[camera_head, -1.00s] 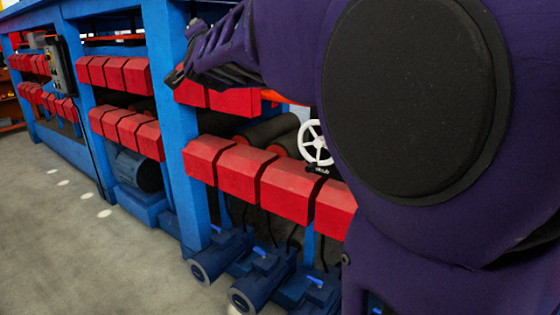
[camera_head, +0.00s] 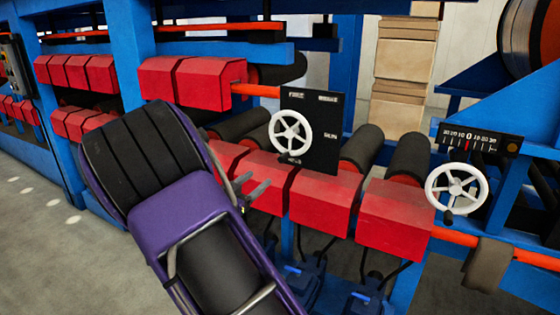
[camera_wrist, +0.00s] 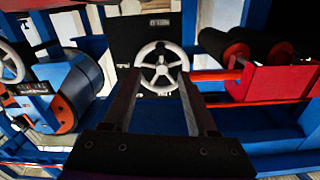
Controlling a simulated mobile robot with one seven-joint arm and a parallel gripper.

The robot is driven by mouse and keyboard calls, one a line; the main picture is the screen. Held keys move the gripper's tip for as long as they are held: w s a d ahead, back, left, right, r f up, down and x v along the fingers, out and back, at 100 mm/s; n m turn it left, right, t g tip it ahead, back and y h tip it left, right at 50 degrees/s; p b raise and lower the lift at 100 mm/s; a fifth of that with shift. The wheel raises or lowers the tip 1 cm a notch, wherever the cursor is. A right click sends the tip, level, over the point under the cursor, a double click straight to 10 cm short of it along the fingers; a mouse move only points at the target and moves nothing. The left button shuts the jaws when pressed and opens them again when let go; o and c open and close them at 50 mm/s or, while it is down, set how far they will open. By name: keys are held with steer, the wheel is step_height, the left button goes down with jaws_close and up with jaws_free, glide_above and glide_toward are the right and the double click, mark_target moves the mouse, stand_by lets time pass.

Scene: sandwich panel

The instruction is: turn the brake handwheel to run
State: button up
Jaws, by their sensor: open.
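The brake handwheel (camera_head: 290,132) is a white spoked wheel with a small dark knob at its lower rim. It stands before a black plate (camera_head: 322,160) with white labels, too small to read surely. In the wrist view the same wheel (camera_wrist: 161,60) is seen face-on, beyond my fingers. My gripper (camera_head: 258,184) is open and empty, below and to the left of the wheel in the head view, apart from it. In the wrist view its two fingers (camera_wrist: 158,78) stand apart with the wheel between their tips in the picture.
A second white handwheel (camera_head: 456,190) with a numbered scale (camera_head: 480,140) is at the right. Red guards (camera_head: 322,205) and dark rollers (camera_head: 362,147) line the blue frame below the brake wheel. An orange bar (camera_head: 258,90) runs behind it. Grey floor is clear at the left.

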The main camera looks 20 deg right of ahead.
mark_target(280, 160)
steer(key=x, duration=1.5)
steer(key=shift+b, duration=0.4)
steer(key=shift+a, duration=0.1)
jaws_close()
stand_by(0.4)
